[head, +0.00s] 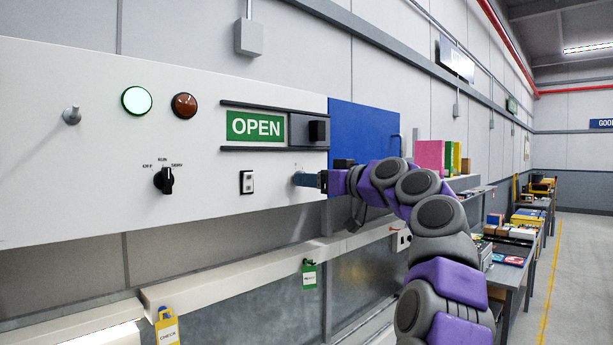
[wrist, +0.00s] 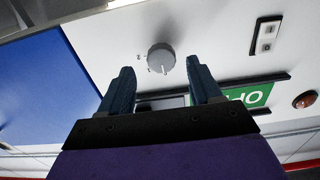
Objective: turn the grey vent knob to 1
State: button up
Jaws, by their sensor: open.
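The grey vent knob (wrist: 161,57) is a round dial on the white panel, with small marks beside it that are too small to read in the wrist view. Which mark it points to cannot be told. My gripper (wrist: 160,72) is open, its two blue fingers apart on either side of the knob as seen in the wrist view. The gap between fingertips and knob is hard to judge, and no contact shows. In the head view my gripper (head: 308,180) is at the panel's lower right, and it mostly hides the knob there.
The panel also holds a black selector (head: 164,180), a green lamp (head: 137,100), a red lamp (head: 184,105), a sliding OPEN sign (head: 256,125) and a rocker switch (head: 247,182). A blue door (head: 362,130) adjoins at right. A ledge (head: 230,275) with hanging tags runs below.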

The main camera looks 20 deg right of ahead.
jog(key=p+x, duration=0.1)
jog(key=x, duration=0.2)
jog(key=shift+w+a, duration=0.1)
jog(key=shift+w, duration=0.1)
jog(key=c, duration=1)
